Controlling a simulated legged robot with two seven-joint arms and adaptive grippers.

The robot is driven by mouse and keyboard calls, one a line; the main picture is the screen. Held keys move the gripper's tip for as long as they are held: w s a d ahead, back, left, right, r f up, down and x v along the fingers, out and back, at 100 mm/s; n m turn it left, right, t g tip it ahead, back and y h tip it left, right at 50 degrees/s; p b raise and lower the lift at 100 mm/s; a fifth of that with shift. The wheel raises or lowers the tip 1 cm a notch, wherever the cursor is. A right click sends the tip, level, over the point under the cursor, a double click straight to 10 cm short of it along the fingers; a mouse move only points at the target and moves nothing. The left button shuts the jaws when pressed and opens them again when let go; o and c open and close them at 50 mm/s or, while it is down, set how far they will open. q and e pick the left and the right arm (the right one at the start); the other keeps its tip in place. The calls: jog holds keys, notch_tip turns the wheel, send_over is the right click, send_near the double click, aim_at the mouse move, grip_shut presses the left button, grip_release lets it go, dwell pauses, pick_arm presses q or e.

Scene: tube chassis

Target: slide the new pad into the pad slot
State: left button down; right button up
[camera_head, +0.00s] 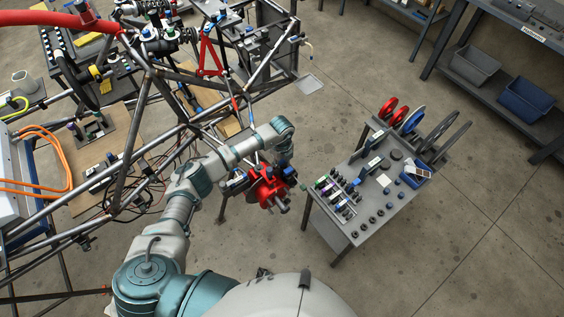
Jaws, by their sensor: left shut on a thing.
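My left arm reaches from the bottom left over the tube chassis (145,90). Its wrist bends down above a red caliper-like part (270,187) beside the chassis. My left gripper (284,168) points down at the upper right side of this red part. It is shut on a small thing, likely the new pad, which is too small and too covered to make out. The pad slot cannot be made out, and I cannot tell whether the held thing touches the red part. My right gripper is not in view.
A grey parts table (345,240) stands to the right with rows of small parts, a blue bin (413,176) and red and blue discs. Open floor lies beyond it. A shelf (545,110) with bins is at the upper right. Chassis tubes crowd the left.

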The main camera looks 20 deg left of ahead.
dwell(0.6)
pick_arm(q)
jog(key=shift+f, duration=0.1)
jog(key=shift+f+b, duration=0.45)
jog(key=shift+f, duration=0.35)
jog(key=shift+r, duration=0.2)
jog(key=shift+r+p, duration=0.95)
jog(key=shift+p, duration=0.3)
